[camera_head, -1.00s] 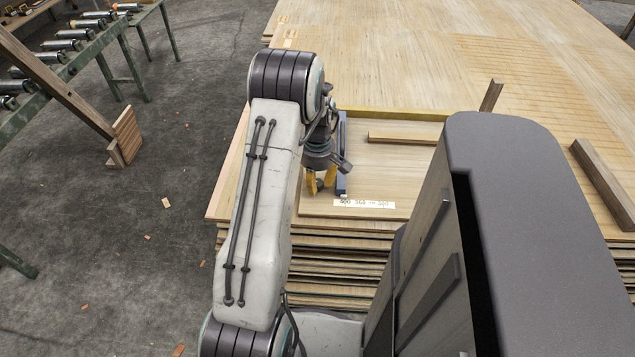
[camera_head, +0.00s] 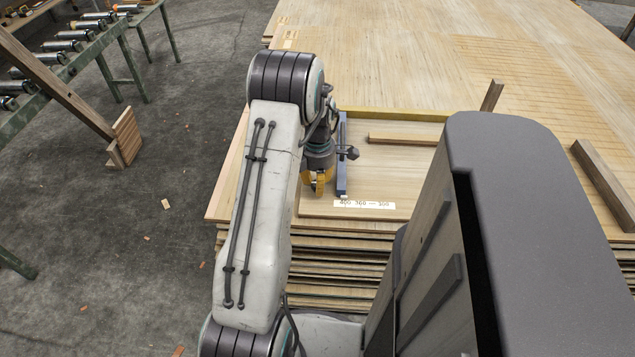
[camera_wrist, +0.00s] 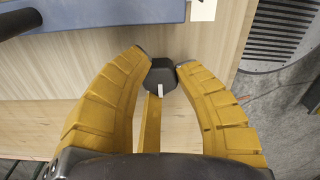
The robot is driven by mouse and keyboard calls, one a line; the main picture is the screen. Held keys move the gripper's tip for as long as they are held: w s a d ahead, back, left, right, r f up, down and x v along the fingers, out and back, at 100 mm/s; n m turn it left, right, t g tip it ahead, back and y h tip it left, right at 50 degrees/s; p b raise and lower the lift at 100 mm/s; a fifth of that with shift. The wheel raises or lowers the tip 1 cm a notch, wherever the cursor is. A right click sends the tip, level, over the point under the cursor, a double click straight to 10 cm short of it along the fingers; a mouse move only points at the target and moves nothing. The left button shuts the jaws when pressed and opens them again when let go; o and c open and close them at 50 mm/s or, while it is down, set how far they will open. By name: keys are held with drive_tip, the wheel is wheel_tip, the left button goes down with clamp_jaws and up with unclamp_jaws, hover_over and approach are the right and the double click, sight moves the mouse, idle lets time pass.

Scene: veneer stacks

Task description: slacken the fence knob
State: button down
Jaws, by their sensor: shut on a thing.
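The fence is a blue-grey bar (camera_head: 342,160) lying across a small board; its edge shows at the top of the wrist view (camera_wrist: 100,14). The fence knob (camera_wrist: 160,74) is a small black faceted piece with a white mark on it. My gripper (camera_wrist: 162,66) has yellow ribbed fingers, and their tips are shut on the knob from both sides. A narrow yellow strip shows below the knob, between the fingers. In the head view my gripper (camera_head: 319,188) is just left of the fence's near end, and its fingers hide the knob.
A white printed label (camera_head: 364,204) lies at the small board's near edge. A wooden strip (camera_head: 403,139) lies right of the fence. Stacked veneer sheets (camera_head: 335,268) lie below. A roller conveyor (camera_head: 70,45) and a leaning wooden beam stand left, with open floor between.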

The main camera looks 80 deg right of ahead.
drive_tip(key=shift+a+f, duration=0.1)
drive_tip(key=shift+a, duration=0.05)
drive_tip(key=c, duration=1.2)
unclamp_jaws()
drive_tip(key=shift+o, duration=0.2)
drive_tip(key=shift+r, duration=0.2)
wheel_tip(320, 180, up, 12)
drive_tip(key=shift+f, duration=0.15)
